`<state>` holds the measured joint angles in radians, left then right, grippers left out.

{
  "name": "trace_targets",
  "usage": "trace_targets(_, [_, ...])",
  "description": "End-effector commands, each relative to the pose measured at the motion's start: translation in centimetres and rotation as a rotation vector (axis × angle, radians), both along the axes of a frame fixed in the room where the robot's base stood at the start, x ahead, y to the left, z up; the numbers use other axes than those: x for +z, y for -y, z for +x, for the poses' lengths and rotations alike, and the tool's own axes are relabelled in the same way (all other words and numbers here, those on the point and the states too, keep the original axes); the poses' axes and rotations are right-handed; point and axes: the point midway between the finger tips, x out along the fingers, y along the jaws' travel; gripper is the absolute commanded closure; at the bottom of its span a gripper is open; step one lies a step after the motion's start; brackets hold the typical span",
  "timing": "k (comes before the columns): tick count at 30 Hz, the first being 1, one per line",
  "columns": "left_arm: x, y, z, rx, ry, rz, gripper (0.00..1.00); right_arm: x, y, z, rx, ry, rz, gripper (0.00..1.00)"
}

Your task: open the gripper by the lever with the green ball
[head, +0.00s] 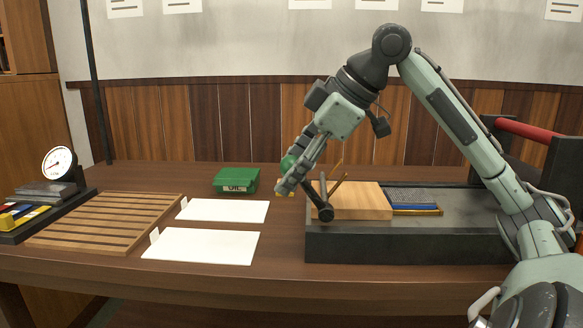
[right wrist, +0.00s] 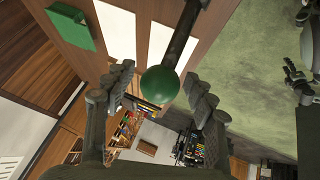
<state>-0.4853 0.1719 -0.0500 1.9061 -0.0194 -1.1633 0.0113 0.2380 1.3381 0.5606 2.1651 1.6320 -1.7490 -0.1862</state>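The green ball (head: 288,162) shows beside my right gripper (head: 288,183) in the head view, partly covered by it. In the right wrist view the ball (right wrist: 160,84) sits on the end of a dark lever rod (right wrist: 183,38), between the two open fingers of my right gripper (right wrist: 157,86). Gaps show on both sides of the ball. In the head view a dark rod (head: 313,198) runs from the fingertips to a round black end by the wooden block. A dark claw-like shape at the right edge of the wrist view, seemingly my left gripper (right wrist: 296,82), is too small to judge.
The wooden block (head: 363,201) sits on a dark grey machine bed (head: 400,245). A green box (head: 237,180), white sheets (head: 205,247), a slatted rack (head: 110,222) and a dial gauge (head: 59,162) stand to the left. Table between sheets and bed is clear.

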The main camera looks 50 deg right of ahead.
Motion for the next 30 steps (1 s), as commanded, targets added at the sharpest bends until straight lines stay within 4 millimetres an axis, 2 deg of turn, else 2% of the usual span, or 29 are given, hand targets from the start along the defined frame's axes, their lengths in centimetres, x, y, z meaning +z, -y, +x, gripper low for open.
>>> trace_targets(6, [0.0, -0.1, 0.1, 0.001, 0.002, 0.001, 0.59, 0.0, 0.0, 0.0, 0.001, -0.001, 0.001, 0.44])
trace_targets(10, [0.0, -0.1, 0.1, 0.001, 0.002, 0.001, 0.59, 0.9, 0.2, -0.6, -0.001, 0.001, -0.001, 0.44])
trace_targets(21, [0.0, -0.1, 0.1, 0.0, 0.001, 0.001, 0.59, 6.9, 1.5, -4.8, -0.002, 0.004, -0.002, 0.44])
trace_targets(25, [0.0, -0.1, 0.0, 0.0, 0.001, 0.001, 0.59, 8.5, 1.8, -6.0, -0.001, 0.003, -0.001, 0.44])
trace_targets(30, [0.0, -0.1, 0.0, 0.0, 0.001, 0.001, 0.59, 9.5, 2.0, -6.8, 0.0, 0.0, 0.0, 0.44])
